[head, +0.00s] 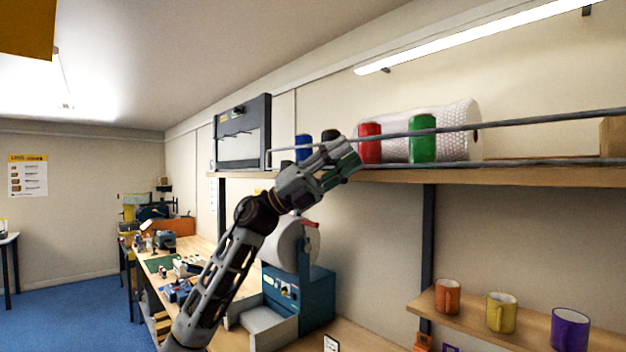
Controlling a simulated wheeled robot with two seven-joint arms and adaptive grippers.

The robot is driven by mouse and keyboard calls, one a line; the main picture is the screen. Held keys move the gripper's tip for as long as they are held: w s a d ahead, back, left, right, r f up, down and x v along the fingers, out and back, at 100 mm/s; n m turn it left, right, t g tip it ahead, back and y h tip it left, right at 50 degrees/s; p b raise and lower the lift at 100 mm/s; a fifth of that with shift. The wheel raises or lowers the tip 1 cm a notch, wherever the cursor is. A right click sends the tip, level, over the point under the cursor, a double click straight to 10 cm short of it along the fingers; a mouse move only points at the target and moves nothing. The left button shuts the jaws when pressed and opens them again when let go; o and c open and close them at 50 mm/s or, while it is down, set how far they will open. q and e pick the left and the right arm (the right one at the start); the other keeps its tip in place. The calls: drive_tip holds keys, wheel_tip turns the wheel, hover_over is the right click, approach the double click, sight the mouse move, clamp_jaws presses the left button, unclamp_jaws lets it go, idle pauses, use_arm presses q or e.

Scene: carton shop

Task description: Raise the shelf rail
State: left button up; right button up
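The shelf rail (540,122) is a thin grey bar that runs along the front of the high wooden shelf (450,176), above the board and across the things on it. A second grey bar (560,163) runs low along the shelf's front edge. My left gripper (349,160) is raised at the shelf's front edge, in front of the rail's left part, and hides a stretch of both bars. Whether its fingers are apart, or touch a bar, I cannot tell. My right gripper is not in view.
Below are a teal machine (318,300) and a lower shelf with orange (447,297), yellow (501,313) and purple (570,331) mugs.

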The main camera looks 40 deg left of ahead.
use_arm(q)
drive_tip(key=v, duration=0.7)
idle(0.5)
drive_tip(key=shift+a+f, duration=0.1)
drive_tip(key=shift+a, duration=0.05)
drive_tip(key=shift+w, duration=0.1)
